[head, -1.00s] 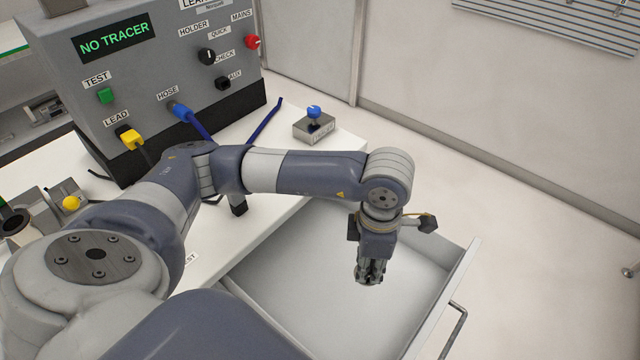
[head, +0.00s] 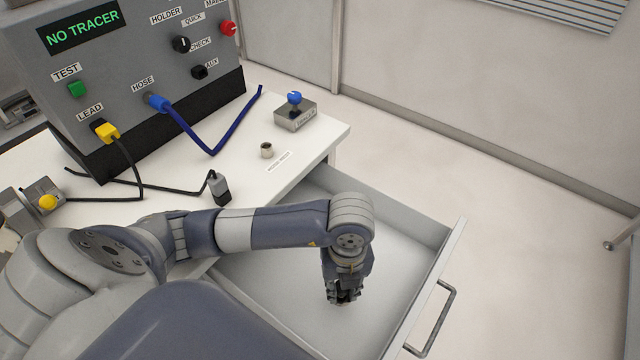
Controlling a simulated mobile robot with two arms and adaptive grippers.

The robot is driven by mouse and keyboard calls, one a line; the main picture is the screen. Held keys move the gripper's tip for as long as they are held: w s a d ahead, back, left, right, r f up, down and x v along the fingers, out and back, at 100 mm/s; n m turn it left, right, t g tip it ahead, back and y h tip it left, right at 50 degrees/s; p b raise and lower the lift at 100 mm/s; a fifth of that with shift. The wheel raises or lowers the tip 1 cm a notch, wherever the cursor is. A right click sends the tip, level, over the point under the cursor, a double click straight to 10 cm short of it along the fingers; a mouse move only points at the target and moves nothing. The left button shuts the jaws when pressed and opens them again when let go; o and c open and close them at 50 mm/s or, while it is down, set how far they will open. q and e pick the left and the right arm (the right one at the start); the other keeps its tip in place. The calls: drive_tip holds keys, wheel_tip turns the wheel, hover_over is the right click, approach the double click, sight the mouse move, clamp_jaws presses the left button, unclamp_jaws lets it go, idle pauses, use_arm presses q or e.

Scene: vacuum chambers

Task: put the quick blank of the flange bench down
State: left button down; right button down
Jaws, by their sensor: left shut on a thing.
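My left gripper (head: 343,291) points down over the open drawer (head: 400,248) of the white bench. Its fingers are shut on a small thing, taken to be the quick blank. The fingers hide nearly all of it, so its shape cannot be told. The fingertips are low in the drawer, and I cannot tell whether what they hold touches the floor. A small metal cylinder (head: 267,150) stands on the bench top, beside a printed label (head: 279,161). My right gripper is not in view.
The grey control box (head: 150,75) reads "NO TRACER". A blue hose (head: 190,132) and black cables lie on the bench. A dark connector (head: 221,188) and a metal block with a blue knob (head: 295,114) stand there. The drawer's visible floor is bare; its handle (head: 433,320) sticks out.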

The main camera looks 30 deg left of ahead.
use_arm(q)
drive_tip(key=shift+w, duration=0.35)
drive_tip(key=w, duration=0.4)
drive_tip(key=w+f+p, duration=0.1)
drive_tip(key=w, duration=0.8)
drive_tip(key=shift+w+d+f+p, duration=0.15)
drive_tip(key=shift+w+d+p, duration=0.25)
drive_tip(key=shift+w+f, duration=0.1)
drive_tip(key=shift+w, duration=0.65)
wheel_tip(320, 180, down, 2)
drive_tip(key=shift+f+p, duration=0.25)
drive_tip(key=shift+p, duration=0.1)
drive_tip(key=shift+f, duration=0.55)
drive_tip(key=c, duration=1.3)
unclamp_jaws()
drive_tip(key=shift+f, duration=0.15)
drive_tip(key=shift+c, duration=0.2)
